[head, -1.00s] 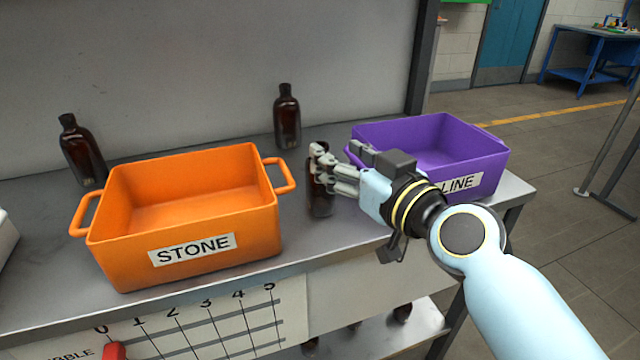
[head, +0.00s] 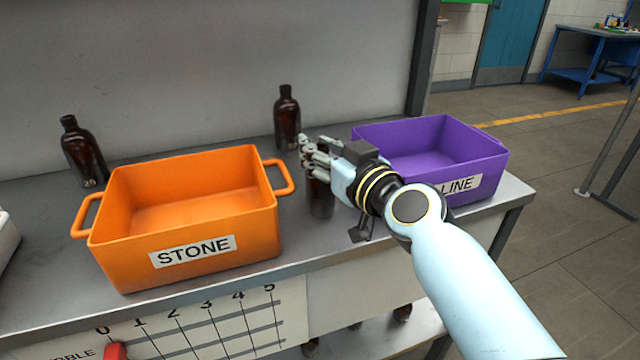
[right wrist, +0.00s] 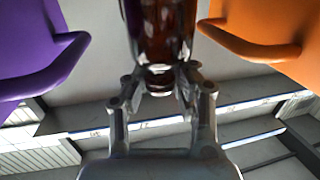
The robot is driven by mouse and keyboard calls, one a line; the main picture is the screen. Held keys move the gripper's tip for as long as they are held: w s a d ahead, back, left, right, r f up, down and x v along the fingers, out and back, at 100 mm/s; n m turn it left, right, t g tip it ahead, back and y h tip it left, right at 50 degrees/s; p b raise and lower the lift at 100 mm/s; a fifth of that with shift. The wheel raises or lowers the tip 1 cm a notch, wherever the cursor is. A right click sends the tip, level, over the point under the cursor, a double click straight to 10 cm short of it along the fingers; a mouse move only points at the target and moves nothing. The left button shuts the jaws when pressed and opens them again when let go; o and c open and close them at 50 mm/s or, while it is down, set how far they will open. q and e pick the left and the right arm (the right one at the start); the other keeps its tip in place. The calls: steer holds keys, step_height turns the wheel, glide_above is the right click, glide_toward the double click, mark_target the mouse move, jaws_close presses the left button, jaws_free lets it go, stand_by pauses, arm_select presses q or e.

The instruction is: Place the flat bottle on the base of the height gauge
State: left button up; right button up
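A dark amber bottle (head: 321,199) stands upright on the bench between the two bins. Its top is partly hidden by my right gripper (head: 312,157). In the right wrist view the same bottle (right wrist: 160,30) shows with its narrow end between the fingers (right wrist: 162,82). The fingers are spread on both sides of it, and I see no clear grip. Two more amber bottles stand at the back, one at the left (head: 84,152) and one in the middle (head: 287,118). I cannot tell which bottle is the flat one. No height gauge is recognisable. My left gripper is out of view.
An orange bin (head: 190,258) marked STONE stands left of the bottle. A purple bin (head: 478,165) stands right, partly behind my arm. A numbered chart (head: 215,325) hangs below the bench edge. A white object (head: 6,238) shows at the left edge.

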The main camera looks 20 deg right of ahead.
jaws_close()
stand_by(0.7)
